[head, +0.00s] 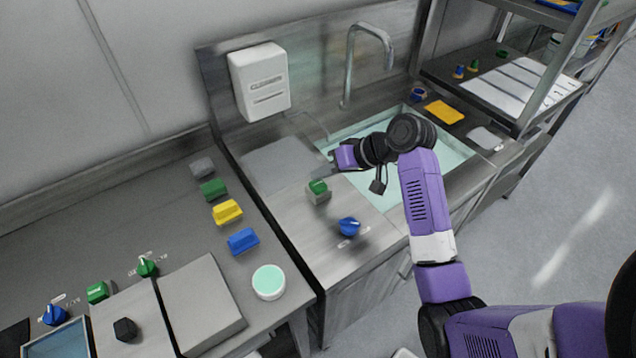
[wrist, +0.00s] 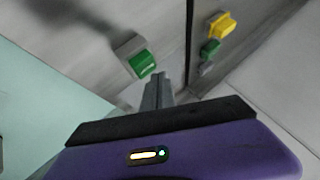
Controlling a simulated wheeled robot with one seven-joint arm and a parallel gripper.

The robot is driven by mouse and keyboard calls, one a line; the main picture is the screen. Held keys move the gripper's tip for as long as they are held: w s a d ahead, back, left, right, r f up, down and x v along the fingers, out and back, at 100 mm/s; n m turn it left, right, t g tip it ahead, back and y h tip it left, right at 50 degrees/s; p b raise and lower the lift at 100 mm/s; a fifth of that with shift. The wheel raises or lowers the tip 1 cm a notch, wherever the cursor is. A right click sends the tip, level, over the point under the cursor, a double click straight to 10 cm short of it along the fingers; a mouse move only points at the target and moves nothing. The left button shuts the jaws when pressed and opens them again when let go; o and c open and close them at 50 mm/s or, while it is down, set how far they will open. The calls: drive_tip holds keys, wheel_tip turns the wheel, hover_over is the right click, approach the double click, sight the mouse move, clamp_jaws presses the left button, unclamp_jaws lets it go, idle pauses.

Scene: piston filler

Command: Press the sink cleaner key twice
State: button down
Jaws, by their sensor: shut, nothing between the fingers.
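The cleaner key looks to be the green key (head: 318,187) on a small grey base on the steel sink counter, left of the basin. The white cleaner dispenser (head: 260,82) hangs on the splashback behind it. My gripper (head: 322,169) is shut and empty, just behind the green key in the head view. In the wrist view the shut fingers (wrist: 157,92) point toward the green key (wrist: 142,64), which lies just beyond and left of the tips. A small gap shows between them; I cannot tell the height difference.
A blue knob (head: 349,227) sits in front of the key. The sink basin (head: 440,160) with a tall tap (head: 350,65) is to the right. Yellow (head: 227,212) and blue (head: 243,241) blocks stand on the left counter, with a round tub (head: 268,282). A shelf rack (head: 540,100) stands at the right.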

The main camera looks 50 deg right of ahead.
sight(322, 185)
drive_tip(key=shift+f, duration=0.1)
idle(0.5)
drive_tip(key=shift+f, duration=0.3)
drive_tip(key=shift+f+b, duration=0.35)
drive_tip(key=shift+f, duration=0.5)
idle(0.9)
idle(0.4)
drive_tip(key=shift+r+p, duration=1.25)
drive_tip(key=shift+r, duration=0.1)
wheel_tip(322, 185, up, 5)
drive_tip(key=p, duration=0.5)
